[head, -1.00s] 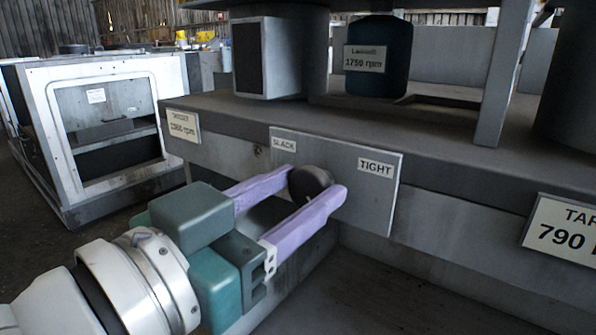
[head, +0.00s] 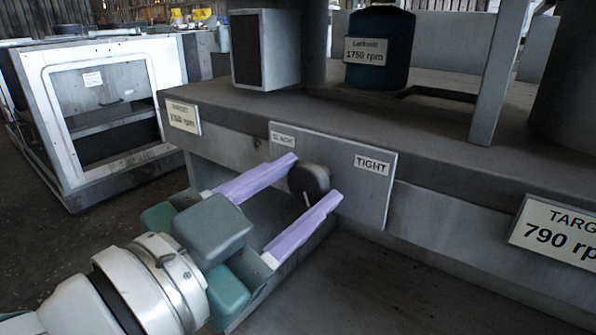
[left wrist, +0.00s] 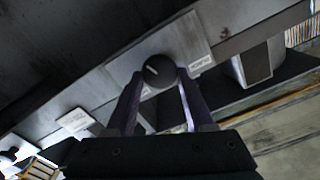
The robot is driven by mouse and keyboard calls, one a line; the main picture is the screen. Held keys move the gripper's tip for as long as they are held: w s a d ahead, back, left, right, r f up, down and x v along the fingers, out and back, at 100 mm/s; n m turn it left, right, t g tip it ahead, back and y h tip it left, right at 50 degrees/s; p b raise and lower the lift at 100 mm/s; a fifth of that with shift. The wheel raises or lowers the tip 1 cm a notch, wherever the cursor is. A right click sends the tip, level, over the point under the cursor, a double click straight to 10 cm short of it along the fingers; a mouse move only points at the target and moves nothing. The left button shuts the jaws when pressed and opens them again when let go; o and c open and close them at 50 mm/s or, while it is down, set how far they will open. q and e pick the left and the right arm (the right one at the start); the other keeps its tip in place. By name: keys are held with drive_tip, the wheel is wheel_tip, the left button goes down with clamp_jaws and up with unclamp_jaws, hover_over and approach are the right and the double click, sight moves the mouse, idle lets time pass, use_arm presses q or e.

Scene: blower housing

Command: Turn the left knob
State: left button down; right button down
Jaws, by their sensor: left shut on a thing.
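The dark round knob (head: 307,183) sits on a grey plate (head: 345,200) on the front of the housing. The plate is labelled SLACK at its left and TIGHT at its right. My left gripper (head: 316,178) has its two purple fingers on opposite sides of the knob, one upper left and one lower right, and is shut on it. In the left wrist view the knob (left wrist: 158,71) shows between the fingertips, with a pale pointer line on its face. My right gripper is not in view.
A flat ledge (head: 300,130) runs above the plate. On it stand a dark blue cylinder (head: 385,60) labelled 1750 rpm and a grey post (head: 497,75). A TARGET 790 sign (head: 555,232) hangs at the right. A white-framed cabinet (head: 100,100) stands at the left.

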use_arm(q)
drive_tip(key=shift+c, duration=1.4)
unclamp_jaws()
drive_tip(key=p+v, duration=0.1)
drive_tip(key=v, duration=0.9)
drive_tip(key=shift+p, duration=0.3)
